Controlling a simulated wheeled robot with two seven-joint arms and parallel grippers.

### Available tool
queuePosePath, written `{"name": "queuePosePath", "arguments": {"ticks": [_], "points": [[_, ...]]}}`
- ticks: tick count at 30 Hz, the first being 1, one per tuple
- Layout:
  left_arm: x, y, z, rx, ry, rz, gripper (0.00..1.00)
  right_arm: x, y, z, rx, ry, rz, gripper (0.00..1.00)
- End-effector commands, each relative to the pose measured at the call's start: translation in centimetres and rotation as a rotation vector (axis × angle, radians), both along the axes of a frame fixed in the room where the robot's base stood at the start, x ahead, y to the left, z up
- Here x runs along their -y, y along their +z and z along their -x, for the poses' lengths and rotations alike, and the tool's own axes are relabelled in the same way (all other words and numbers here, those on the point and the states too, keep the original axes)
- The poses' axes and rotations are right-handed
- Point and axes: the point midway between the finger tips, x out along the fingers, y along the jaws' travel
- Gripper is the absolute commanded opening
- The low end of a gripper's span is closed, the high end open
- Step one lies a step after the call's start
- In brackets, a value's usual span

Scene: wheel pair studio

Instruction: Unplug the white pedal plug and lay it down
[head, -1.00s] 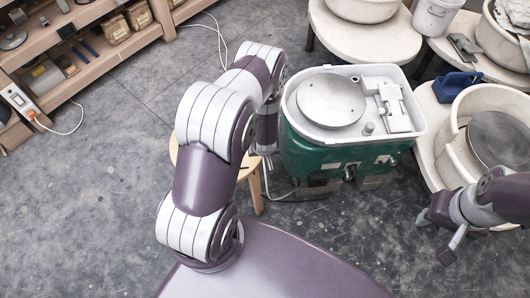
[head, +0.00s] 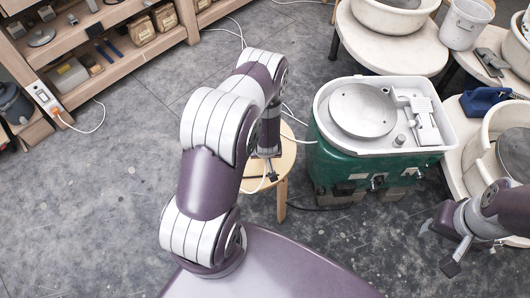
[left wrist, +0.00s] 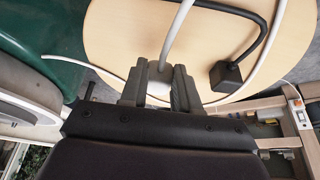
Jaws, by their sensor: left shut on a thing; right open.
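My left gripper (left wrist: 159,86) is shut on the white pedal plug (left wrist: 158,73) with its white cable (left wrist: 178,30) rising from it. The gripper is over the pale round stool top (left wrist: 120,35); I cannot tell whether the plug touches it. In the head view my left gripper (head: 269,168) hangs at the stool (head: 287,160), and the plug is too small to make out. The green pottery wheel (head: 345,165) stands to the right of the stool. My right gripper (head: 438,248) is open and empty over the floor at the right.
A black plug (left wrist: 226,76) with a thick black cable lies on the stool near my left gripper. A wooden shelf (head: 90,65) with a socket strip (head: 42,98) stands at the left. White tables (head: 390,45) with basins are at the right. The floor at left is clear.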

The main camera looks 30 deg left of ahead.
Motion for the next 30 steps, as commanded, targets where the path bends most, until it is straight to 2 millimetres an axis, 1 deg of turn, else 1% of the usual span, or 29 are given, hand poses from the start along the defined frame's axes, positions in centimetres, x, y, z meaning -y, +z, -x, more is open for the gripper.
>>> {"name": "queuePosePath", "arguments": {"ticks": [3,29,30], "points": [[0.0,-0.7,0.0,0.0,0.0,0.0,0.0,0.0,-0.6,0.0,0.0,0.0,0.0,0.43],[0.0,-4.1,0.0,0.0,0.0,0.0,0.0,0.0,-3.3,0.0,0.0,0.0,0.0,0.43],[0.0,-3.9,0.0,0.001,0.0,-0.001,0.41,0.0,-3.2,0.0,0.0,0.0,0.0,0.43]]}}
